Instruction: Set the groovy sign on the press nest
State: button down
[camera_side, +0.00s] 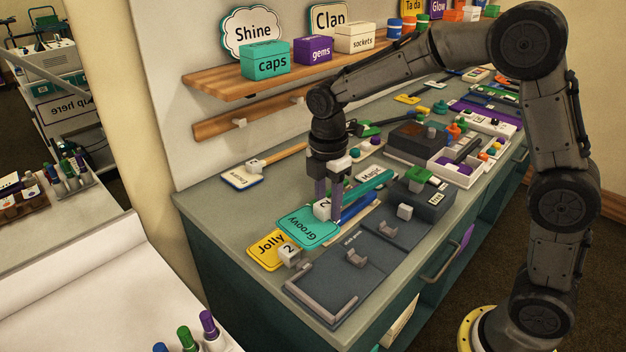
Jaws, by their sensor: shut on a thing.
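The groovy sign (303,232) is a teal plate with dark lettering, low over the bench's left part beside the yellow Jolly sign (262,246). A pale block marked 2 (321,209) stands on its right end. My gripper (331,206) points down and is shut on this block. I cannot tell whether the sign touches the bench or is slightly raised. What looks like the press nest (318,302) is a dark grey plate with raised corner brackets at the bench's front edge, to the sign's lower right. No sign lies in its brackets.
The Jolly sign's block (289,254) stands close to the groovy sign. A teal bar (371,185) and a dark box (428,203) lie to the right. A wooden shelf (235,80) with boxes is behind. The encore sign (243,176) lies at the back left.

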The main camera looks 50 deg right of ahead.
send_over(346, 272)
jog(key=f, duration=0.1)
jog(key=shift+w+f+n, duration=0.1)
jog(key=shift+f+n, duration=0.4)
jog(key=shift+f, duration=1)
jog(key=shift+f, duration=0.4)
dwell(0.4)
jog(key=shift+f, duration=0.75)
jog(key=shift+f, duration=1)
dwell(1.8)
jog(key=shift+c, duration=1.2)
grip_release()
